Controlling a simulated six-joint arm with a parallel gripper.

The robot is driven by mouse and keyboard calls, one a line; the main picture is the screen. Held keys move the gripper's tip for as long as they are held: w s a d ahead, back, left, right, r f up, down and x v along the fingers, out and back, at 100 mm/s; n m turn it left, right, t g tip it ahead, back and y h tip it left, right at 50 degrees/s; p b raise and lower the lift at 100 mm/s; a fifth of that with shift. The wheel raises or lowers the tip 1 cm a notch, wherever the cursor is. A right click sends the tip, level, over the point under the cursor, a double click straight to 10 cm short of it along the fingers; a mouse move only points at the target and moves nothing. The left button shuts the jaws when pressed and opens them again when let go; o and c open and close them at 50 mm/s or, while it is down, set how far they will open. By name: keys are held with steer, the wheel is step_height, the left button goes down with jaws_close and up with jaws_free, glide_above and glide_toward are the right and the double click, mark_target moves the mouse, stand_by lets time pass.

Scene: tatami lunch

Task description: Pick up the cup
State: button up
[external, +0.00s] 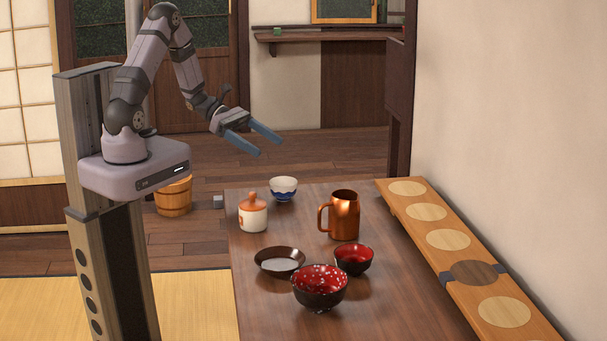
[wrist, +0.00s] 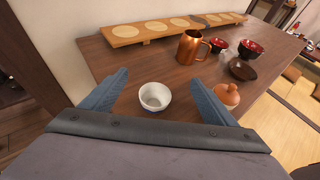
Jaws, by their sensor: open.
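A small white cup (external: 283,188) with a blue pattern on its lower part stands upright near the far left end of the dark wooden table. In the wrist view the white cup (wrist: 155,96) shows its open top, between and beyond my two blue fingers. My gripper (external: 269,146) is open and empty, in the air above and a little left of the cup in the external view. The fingers of my gripper (wrist: 160,78) are apart and do not touch the cup.
A white and orange lidded jar (external: 253,213) stands close to the cup. A copper mug (external: 344,215), a dark dish (external: 280,261), a small red bowl (external: 354,259) and a larger speckled red bowl (external: 320,286) stand on the table (external: 385,300). A wooden board (external: 460,262) lies along the wall.

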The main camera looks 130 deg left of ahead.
glide_toward(285, 188)
steer(key=a+f, duration=0.3)
steer(key=shift+a, duration=0.1)
steer(key=shift+p+x, duration=1.1)
steer(key=shift+x, duration=2.5)
steer(key=shift+r, duration=0.15)
steer(key=c, duration=1.2)
